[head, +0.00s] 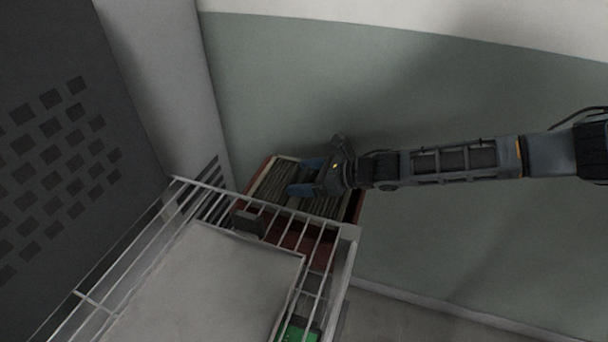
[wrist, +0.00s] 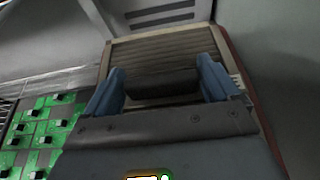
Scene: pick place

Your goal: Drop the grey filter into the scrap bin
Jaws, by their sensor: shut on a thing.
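The grey filter (head: 270,182) looks like a ribbed grey panel in a pale tan frame, at the wall beyond the wire rack in the head view. It also shows in the wrist view (wrist: 160,49). My gripper (head: 303,183) is shut on a dark block between its blue fingers, against the ribbed face. I cannot tell for sure whether the block is part of the panel. Red surfaces (head: 305,234) show around and below the panel, perhaps the scrap bin; its full outline is hidden by the rack and my gripper.
A white wire rack (head: 352,232) with a pale flat sheet (head: 215,285) stands in front. A small dark block (head: 248,222) is at its far edge. A green circuit board (wrist: 35,130) lies left of my gripper in the wrist view. A dark perforated panel (head: 60,130) is at left.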

